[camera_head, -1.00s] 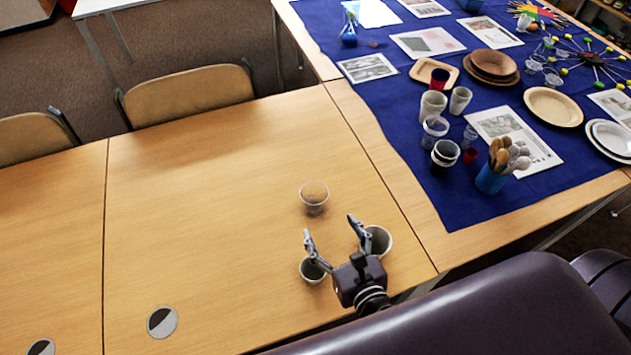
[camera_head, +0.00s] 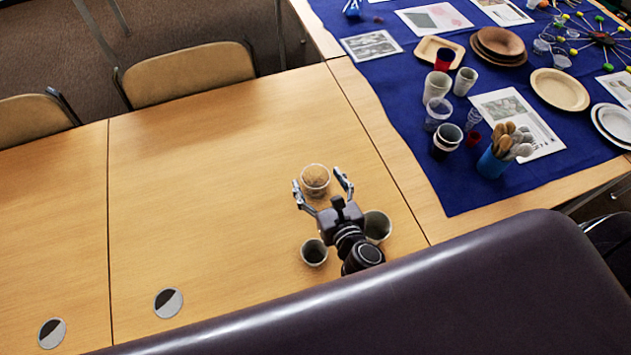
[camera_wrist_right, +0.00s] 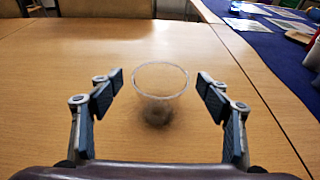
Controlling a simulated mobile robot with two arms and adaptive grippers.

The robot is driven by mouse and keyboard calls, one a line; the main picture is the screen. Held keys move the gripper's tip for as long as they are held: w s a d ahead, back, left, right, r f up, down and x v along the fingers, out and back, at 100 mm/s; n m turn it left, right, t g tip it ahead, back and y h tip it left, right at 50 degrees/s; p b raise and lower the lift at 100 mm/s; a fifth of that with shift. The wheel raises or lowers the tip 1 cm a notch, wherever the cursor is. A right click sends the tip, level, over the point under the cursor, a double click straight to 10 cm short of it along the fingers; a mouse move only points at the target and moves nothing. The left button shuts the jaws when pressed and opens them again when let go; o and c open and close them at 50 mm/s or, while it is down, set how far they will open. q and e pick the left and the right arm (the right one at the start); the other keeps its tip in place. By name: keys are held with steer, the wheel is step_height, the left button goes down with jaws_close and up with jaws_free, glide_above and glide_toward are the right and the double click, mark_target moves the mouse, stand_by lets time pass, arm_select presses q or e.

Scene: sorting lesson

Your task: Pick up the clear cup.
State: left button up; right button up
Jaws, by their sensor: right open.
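The clear cup (camera_head: 315,177) stands upright on the wooden table in the head view. It is see-through with a pale rim, and it also shows in the right wrist view (camera_wrist_right: 160,92). My right gripper (camera_head: 323,184) is open, its two fingers on either side of the cup, with the cup at or just beyond the fingertips. In the right wrist view a gap shows between each finger and the cup, so neither appears to touch it. My left gripper is not in view.
Two grey cups (camera_head: 314,252) (camera_head: 378,226) stand on either side of my right wrist. A blue cloth (camera_head: 400,120) at the right bears cups, plates, papers and wooden spoons. The table left of the clear cup is free. Two chairs stand behind it.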

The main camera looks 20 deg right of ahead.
steer(key=c, duration=0.8)
steer(key=shift+r, duration=0.1)
